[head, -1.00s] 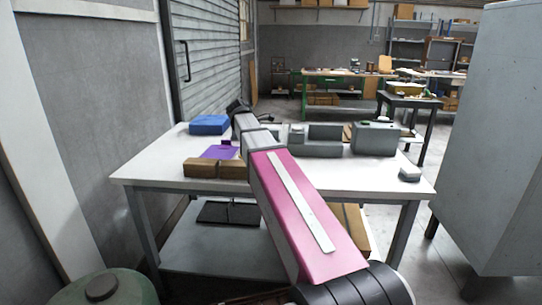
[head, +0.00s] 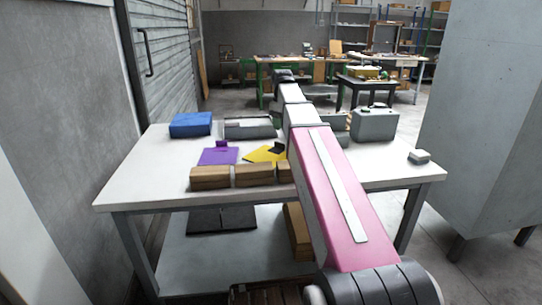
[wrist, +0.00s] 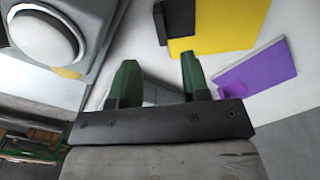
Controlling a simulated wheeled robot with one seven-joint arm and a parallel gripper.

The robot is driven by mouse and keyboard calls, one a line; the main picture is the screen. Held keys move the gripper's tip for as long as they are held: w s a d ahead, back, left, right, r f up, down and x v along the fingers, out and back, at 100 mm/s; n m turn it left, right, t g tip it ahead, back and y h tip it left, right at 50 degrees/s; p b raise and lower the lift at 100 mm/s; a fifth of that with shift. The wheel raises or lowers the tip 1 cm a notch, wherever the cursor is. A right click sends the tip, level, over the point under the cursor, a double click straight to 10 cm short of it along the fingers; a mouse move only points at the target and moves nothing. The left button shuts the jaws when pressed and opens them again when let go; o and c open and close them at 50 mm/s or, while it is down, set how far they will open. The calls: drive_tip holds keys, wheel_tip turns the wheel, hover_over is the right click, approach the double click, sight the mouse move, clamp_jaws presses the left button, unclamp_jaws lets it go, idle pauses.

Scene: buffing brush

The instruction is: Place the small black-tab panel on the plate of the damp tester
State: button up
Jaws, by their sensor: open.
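A yellow panel with a black tab (head: 262,154) lies flat on the white table, just left of my arm in the head view. In the wrist view the yellow panel (wrist: 222,25) shows at the top, its black tab at its left edge. My gripper (wrist: 158,80) is open with nothing between its green fingertips, and the panel is beyond them. In the head view my gripper is hard to make out at the arm's far end. A grey device with a round white disc (wrist: 45,38) is at the wrist view's upper left. I cannot tell whether it is the damp tester.
A purple panel (head: 217,157) lies left of the yellow one. Brown blocks (head: 210,178) line the table's front. A blue box (head: 191,124), an open grey tray (head: 250,129) and a grey machine (head: 375,124) stand farther back.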

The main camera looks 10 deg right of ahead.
sight(280, 143)
drive_tip(key=shift+w+a+f, duration=0.1)
drive_tip(key=shift+a+f, duration=0.05)
drive_tip(key=shift+f, duration=4.45)
clamp_jaws()
